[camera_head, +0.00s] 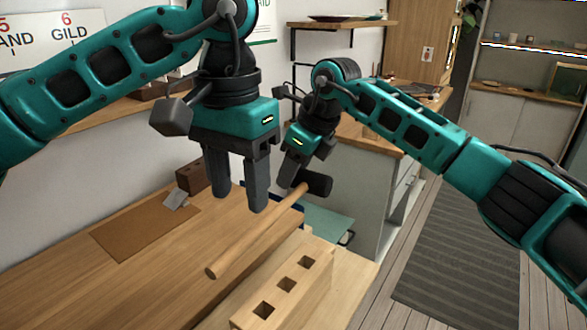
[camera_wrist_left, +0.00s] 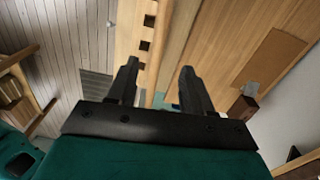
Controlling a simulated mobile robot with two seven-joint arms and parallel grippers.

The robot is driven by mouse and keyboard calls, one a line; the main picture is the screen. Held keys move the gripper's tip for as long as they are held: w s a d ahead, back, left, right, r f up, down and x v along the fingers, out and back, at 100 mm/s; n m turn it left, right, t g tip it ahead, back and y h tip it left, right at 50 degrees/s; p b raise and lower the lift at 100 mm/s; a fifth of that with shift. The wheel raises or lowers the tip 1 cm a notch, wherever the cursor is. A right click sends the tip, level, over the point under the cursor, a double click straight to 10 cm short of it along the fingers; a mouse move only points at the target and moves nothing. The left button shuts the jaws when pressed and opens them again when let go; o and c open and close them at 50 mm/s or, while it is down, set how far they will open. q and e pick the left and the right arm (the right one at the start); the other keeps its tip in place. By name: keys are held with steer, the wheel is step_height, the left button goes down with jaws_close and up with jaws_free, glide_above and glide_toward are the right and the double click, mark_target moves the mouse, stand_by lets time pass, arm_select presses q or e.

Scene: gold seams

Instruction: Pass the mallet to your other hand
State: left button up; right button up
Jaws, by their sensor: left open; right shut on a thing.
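The mallet (camera_head: 256,231) has a long pale wooden handle and a black head (camera_head: 317,184). In the head view it is held above the bench, its handle pointing toward the lower left. My right gripper (camera_head: 290,180) is shut on the mallet near the head. My left gripper (camera_head: 236,203) is open and empty, pointing down above the bench, to the left of the right gripper and beside the handle in the picture.
The wooden bench (camera_head: 120,285) carries a brown mat (camera_head: 140,235), a small grey piece (camera_head: 176,200) and a dark brown block (camera_head: 190,177). A wooden rack with square holes (camera_head: 285,284) lies along the front edge. A striped rug (camera_head: 460,250) covers the floor at right.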

arm_select(q)
steer(key=s+a+f+n+g+h, duration=0.1)
steer(key=s+f+n+g+h, duration=0.45)
steer(key=n, duration=0.75)
steer(key=s+n+g+h, duration=0.2)
steer(key=s+n+h, duration=0.2)
steer(key=n+h, duration=0.65)
steer(key=s+a+f+m+t+y, duration=0.45)
steer(key=f+m, duration=0.35)
steer(key=f, duration=0.4)
steer(key=s+a+f+m+t+y, duration=0.3)
steer(key=a+f+m+t+y, duration=0.25)
steer(key=f, duration=0.75)
steer(key=s+a+f+m+t+y, duration=0.2)
steer(key=s+a+f+m+t, duration=0.25)
steer(key=f+m, duration=0.6)
steer(key=w+n+t+y, duration=0.2)
steer(key=w+n, duration=0.3)
steer(key=w, duration=0.5)
steer(key=shift+d+r+t, duration=0.25)
steer(key=shift+d+t, duration=0.15)
steer(key=shift+t, duration=0.5)
